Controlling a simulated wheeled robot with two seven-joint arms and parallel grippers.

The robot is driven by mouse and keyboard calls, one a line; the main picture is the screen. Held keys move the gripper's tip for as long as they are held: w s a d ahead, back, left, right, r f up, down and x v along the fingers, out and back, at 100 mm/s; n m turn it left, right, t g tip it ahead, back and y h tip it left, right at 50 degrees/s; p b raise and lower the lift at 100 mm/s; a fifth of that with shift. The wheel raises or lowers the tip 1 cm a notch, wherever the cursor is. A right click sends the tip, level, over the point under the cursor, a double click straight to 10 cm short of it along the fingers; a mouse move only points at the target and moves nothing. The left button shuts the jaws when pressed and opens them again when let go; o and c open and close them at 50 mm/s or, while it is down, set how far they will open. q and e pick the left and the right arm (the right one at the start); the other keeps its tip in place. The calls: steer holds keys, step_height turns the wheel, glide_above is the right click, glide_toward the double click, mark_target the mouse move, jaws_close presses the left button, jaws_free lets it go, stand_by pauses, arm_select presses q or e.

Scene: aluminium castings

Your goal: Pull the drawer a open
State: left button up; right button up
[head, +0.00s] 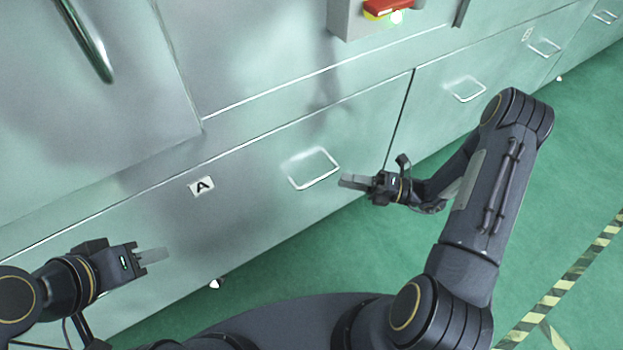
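Drawer A (245,205) is a wide pale metal front low on the machine, marked with an "A" label (201,187). Its front looks flush with the panels around it. Its handle (319,180) is a silver rectangular loop right of the label. My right gripper (345,181) is just right of the handle, its grey fingers pointing left towards it. A touch cannot be made out, and nothing shows in its fingers. My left gripper (165,255) is below and left of the label, in front of the drawer's lower part, fingers pointing right. Neither finger gap can be made out.
Another drawer front with a similar handle (466,90) lies to the right. A grey box with a red switch (387,6) is above. A vertical bar handle (88,42) is at upper left. Green floor (570,200) is clear, with a striped line (568,287) at right.

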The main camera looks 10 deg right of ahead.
mark_target(320, 177)
steer(key=w+a, duration=0.1)
steer(key=a, duration=0.1)
steer(key=w+a+f+m+t+b, duration=0.1)
steer(key=a, duration=0.1)
steer(key=w+a+f+m, duration=0.1)
steer(key=w+a, duration=0.1)
steer(key=a, duration=0.1)
steer(key=shift+c, duration=0.2)
jaws_close()
